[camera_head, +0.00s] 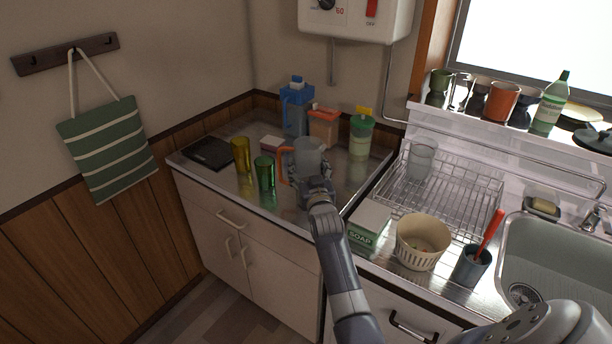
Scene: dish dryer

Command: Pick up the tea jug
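A translucent grey jug with an orange handle (308,152) stands on the left counter and looks like the tea jug. The gripper and wrist hide the jug's base. My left gripper is not in view.
A yellow glass (241,154) and a green glass (265,172) stand left of the jug. A wire dish rack (455,205), soap box (371,217) and beige basket (422,240) are to the right.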

